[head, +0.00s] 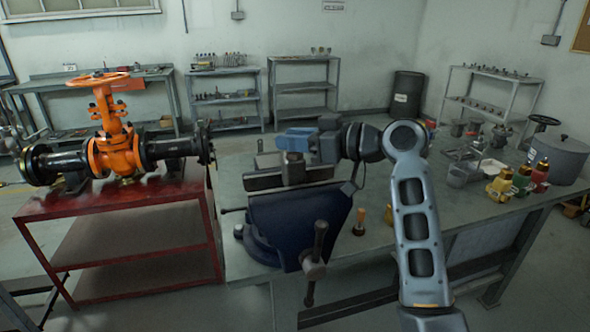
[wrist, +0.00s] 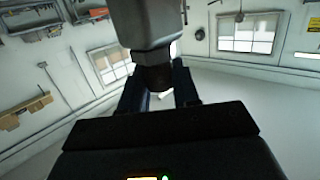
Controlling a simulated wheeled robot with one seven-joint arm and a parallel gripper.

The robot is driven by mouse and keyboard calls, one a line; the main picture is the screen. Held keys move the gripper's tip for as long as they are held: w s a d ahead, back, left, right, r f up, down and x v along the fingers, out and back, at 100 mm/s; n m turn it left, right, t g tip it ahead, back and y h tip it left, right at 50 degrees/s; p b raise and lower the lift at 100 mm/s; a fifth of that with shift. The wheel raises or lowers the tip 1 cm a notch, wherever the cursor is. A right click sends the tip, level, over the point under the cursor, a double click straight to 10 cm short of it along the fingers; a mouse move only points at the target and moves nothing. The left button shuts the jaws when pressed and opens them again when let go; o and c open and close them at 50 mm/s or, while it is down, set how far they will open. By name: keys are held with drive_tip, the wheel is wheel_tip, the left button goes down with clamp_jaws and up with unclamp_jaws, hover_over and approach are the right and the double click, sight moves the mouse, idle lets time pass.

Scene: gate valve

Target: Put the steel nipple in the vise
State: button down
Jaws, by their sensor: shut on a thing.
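The blue vise (head: 287,222) stands at the near left edge of the grey bench, with its jaws at the top and its handle hanging in front. My gripper (head: 295,141) reaches in from the right, level, over the vise jaws. It is shut on a small piece, which I take to be the steel nipple (head: 293,158), showing just below the blue fingers at the jaws. Whether the nipple touches the jaws is hard to tell. In the wrist view my dark fingers (wrist: 158,90) flank a dark, partly hidden piece.
A red table (head: 120,205) to the left carries an orange gate valve (head: 106,145) between black pipes. The grey bench (head: 420,215) holds yellow and red fittings (head: 505,185), a grey pot (head: 558,160) and a small wooden-handled tool (head: 360,222) beside the vise.

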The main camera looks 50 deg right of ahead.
sight(294, 163)
drive_tip(key=shift+f, duration=2.65)
drive_tip(key=shift+f, duration=0.1)
drive_tip(key=c, duration=0.8)
unclamp_jaws()
drive_tip(key=shift+f, duration=0.1)
drive_tip(key=shift+r+p, duration=0.25)
drive_tip(key=shift+p, duration=0.05)
drive_tip(key=b+v, duration=0.2)
drive_tip(key=v, duration=1)
drive_tip(key=shift+a+f, duration=0.1)
drive_tip(key=shift+f, duration=0.05)
